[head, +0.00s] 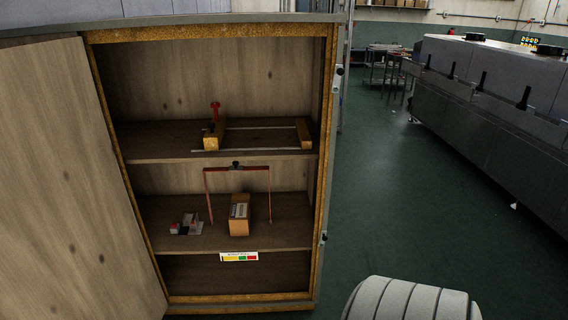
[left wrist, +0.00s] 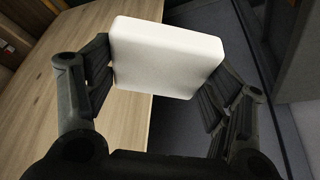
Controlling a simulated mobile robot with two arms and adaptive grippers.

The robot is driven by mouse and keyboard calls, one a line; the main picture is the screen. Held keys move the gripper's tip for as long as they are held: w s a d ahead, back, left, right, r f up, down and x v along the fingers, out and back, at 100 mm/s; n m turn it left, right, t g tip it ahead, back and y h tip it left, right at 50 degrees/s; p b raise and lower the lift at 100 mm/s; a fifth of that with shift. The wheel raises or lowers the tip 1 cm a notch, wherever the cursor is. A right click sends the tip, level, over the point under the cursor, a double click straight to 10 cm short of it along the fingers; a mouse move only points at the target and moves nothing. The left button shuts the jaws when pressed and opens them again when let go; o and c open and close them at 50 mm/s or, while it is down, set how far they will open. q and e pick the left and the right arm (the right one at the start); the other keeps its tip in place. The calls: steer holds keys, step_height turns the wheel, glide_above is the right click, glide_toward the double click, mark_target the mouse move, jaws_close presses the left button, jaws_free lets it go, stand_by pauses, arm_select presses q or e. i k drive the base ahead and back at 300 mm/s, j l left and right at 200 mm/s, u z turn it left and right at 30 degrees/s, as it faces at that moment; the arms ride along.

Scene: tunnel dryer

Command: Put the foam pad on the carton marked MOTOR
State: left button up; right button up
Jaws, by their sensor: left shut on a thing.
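A white foam pad (left wrist: 165,60) with rounded edges fills the space between the fingers of my left gripper (left wrist: 166,72) in the left wrist view. The gripper is shut on it from both sides, and the pad is held slightly tilted. In the head view a small brown carton (head: 239,226) with a pale label on its top stands on the middle shelf of the open cabinet. Its print is too small to read, so I cannot tell whether it says MOTOR. Neither gripper shows in the head view.
The cabinet's open door (head: 70,180) stands at the left. A red frame (head: 237,168) rises around the carton; small red-and-white items (head: 186,225) lie to its left. A wooden clamp-like fixture (head: 258,136) is on the shelf above.

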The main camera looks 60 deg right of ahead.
mark_target(240, 205)
steer(key=z, duration=1.55)
steer(key=i+j+z, duration=0.15)
steer(key=i+z, duration=0.25)
steer(key=i+j+z, duration=0.25)
steer(key=z, duration=0.15)
steer(key=i, duration=0.1)
